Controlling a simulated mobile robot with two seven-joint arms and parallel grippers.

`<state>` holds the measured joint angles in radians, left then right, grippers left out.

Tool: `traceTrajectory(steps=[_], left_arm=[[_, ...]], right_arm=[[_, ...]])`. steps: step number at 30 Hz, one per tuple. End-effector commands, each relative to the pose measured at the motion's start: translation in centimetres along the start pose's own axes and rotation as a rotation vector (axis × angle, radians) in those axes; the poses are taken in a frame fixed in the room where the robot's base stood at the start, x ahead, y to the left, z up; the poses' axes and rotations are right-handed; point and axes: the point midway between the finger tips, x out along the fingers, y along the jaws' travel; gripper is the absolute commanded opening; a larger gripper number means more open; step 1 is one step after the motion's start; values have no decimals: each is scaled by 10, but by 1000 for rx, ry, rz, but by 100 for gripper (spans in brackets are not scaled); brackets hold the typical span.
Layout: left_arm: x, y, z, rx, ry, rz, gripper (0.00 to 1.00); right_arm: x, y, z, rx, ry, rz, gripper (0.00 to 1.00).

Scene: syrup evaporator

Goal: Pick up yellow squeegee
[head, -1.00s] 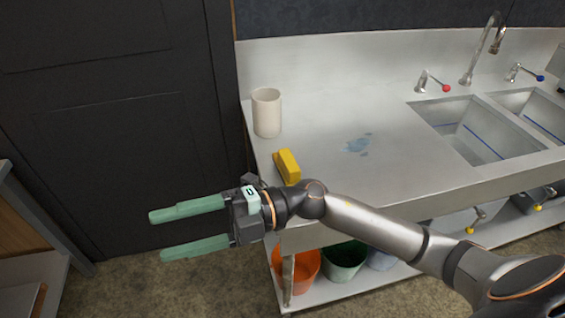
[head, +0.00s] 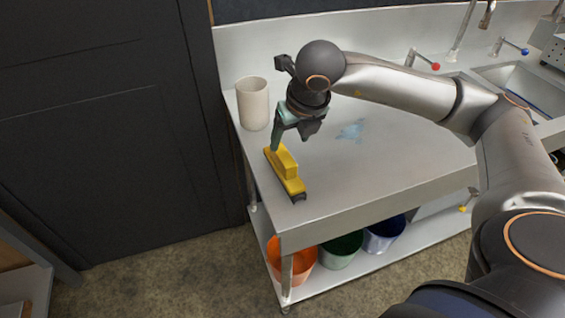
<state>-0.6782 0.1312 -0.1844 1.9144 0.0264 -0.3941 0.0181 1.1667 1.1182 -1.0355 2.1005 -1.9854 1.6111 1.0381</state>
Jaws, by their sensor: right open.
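The yellow squeegee (head: 288,170) lies on the steel counter (head: 375,175) near its left front corner, with a dark edge at its near end. My right gripper (head: 283,142) is open and points down just above the squeegee's far end. One green finger shows clearly beside that end. The other finger is mostly hidden behind the gripper body. I cannot tell whether the fingers touch the squeegee. My left gripper is not in view.
A cream cup (head: 253,104) stands close to the left of my right gripper. A blue wet patch (head: 351,130) lies on the counter. A sink (head: 520,85) with taps is at the right. Orange (head: 301,262), green and blue buckets stand on the lower shelf.

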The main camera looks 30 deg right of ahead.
Motion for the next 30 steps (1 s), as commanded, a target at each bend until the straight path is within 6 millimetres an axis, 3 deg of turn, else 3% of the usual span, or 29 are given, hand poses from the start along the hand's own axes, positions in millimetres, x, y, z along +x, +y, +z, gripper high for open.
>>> traceTrajectory(steps=[3, 11, 19, 28, 30], left_arm=[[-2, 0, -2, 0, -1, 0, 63], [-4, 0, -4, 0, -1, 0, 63], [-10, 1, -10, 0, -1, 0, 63], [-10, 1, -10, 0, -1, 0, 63], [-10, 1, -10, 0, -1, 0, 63]], right_arm=[[20, 1, 0, -1, 3, 2, 72], [41, 1, 0, -3, 3, 3, 72], [79, 2, -1, -2, 3, 3, 72], [86, 2, -1, -3, 1, 4, 72], [86, 2, -1, -3, 1, 4, 66]])
